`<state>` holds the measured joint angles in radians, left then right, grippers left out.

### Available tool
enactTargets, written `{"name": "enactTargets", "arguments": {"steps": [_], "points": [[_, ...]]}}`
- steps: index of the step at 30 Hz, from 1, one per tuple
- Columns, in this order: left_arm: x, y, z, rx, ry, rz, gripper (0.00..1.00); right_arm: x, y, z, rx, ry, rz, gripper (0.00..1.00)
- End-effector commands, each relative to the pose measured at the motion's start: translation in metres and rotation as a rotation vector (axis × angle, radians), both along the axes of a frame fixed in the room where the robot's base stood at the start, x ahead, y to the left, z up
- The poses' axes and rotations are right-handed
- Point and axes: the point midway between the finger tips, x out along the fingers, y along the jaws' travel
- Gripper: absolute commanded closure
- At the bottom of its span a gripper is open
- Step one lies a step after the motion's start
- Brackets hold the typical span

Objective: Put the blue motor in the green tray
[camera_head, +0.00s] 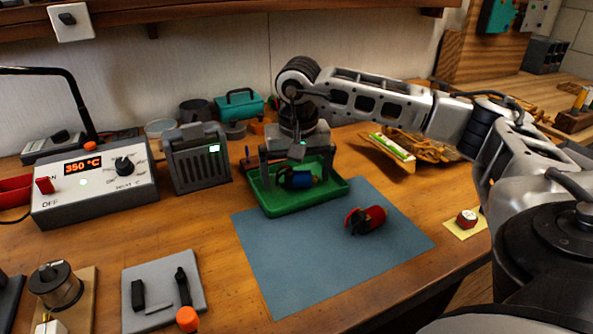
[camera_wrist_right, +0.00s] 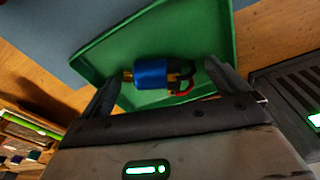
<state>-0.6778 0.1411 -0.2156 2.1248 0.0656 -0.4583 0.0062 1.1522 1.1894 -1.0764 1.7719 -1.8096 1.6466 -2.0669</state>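The blue motor (camera_head: 298,178) lies on its side inside the green tray (camera_head: 305,203). In the right wrist view the blue motor (camera_wrist_right: 152,73) shows a brass-coloured shaft end and red and black wires, with the green tray floor (camera_wrist_right: 190,32) around it. My right gripper (camera_head: 296,170) is over the tray, pointing down, with its fingers spread wide on either side of the motor. In the wrist view gaps show between the motor and both fingers, and the gripper is empty. My left gripper is in no view.
A red motor (camera_head: 366,219) lies on the blue-grey mat (camera_head: 300,262) in front of the tray. A dark grey boxy device (camera_head: 198,160) stands close left of the tray, and a soldering station (camera_head: 95,190) is further left. An open package (camera_head: 393,150) lies right of the tray.

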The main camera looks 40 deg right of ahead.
Motion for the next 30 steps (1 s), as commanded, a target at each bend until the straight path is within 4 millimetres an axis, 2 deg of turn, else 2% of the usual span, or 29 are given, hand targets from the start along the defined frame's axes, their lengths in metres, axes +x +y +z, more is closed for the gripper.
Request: {"name": "enactTargets", "arguments": {"steps": [5, 10, 21, 25, 30], "points": [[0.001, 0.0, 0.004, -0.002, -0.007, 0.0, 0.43, 0.0, 0.0, 0.001, 0.0, 0.0, 0.0, 0.01], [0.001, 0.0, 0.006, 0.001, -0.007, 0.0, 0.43, 0.0, 0.001, 0.012, 0.001, -0.004, 0.0, 0.01], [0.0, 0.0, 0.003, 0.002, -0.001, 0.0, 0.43, -0.007, 0.006, 0.088, 0.001, -0.005, 0.001, 0.01], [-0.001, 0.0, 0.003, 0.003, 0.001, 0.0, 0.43, -0.01, 0.008, 0.109, 0.001, -0.003, 0.001, 0.01], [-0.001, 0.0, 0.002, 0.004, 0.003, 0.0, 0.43, -0.011, 0.008, 0.122, 0.0, -0.001, 0.0, 0.01]]}}
